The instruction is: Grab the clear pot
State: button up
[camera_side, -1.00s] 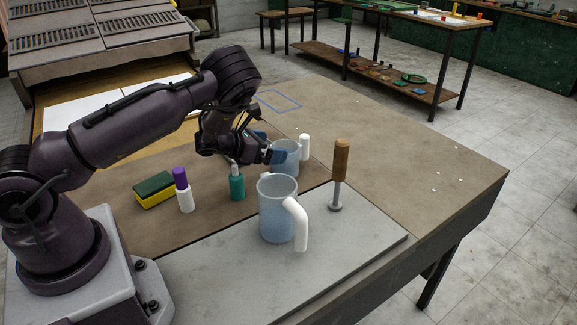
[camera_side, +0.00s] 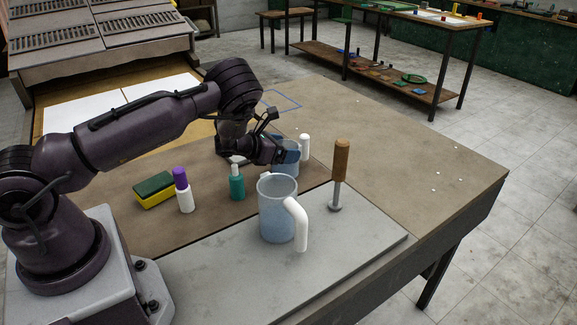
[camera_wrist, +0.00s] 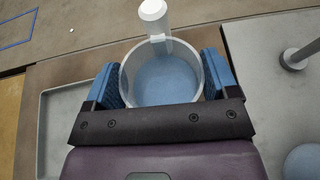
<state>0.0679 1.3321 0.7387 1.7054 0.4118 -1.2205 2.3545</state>
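A small clear pot (camera_side: 285,170) with a white handle (camera_side: 304,147) stands upright on the table, beyond a larger clear jug. My gripper (camera_side: 286,150) is at this small pot, and its blue fingers partly hide it. In the wrist view, the blue fingers of my gripper (camera_wrist: 163,82) stand spread on either side of the clear pot (camera_wrist: 165,80). The pot's handle (camera_wrist: 154,18) points away from the wrist. Whether the fingers touch its wall cannot be told. The larger clear jug (camera_side: 276,208) with a white handle stands nearer, on the grey slab.
A wooden-handled tool (camera_side: 340,168) stands right of the pots. A teal bottle (camera_side: 237,187), a purple-capped white bottle (camera_side: 184,193) and a sponge (camera_side: 154,190) stand left. A grey tray (camera_wrist: 58,120) lies left of the pot in the wrist view. The table's right part is clear.

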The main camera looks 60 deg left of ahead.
jog(key=shift+c, duration=1)
jog(key=shift+r, duration=0.15)
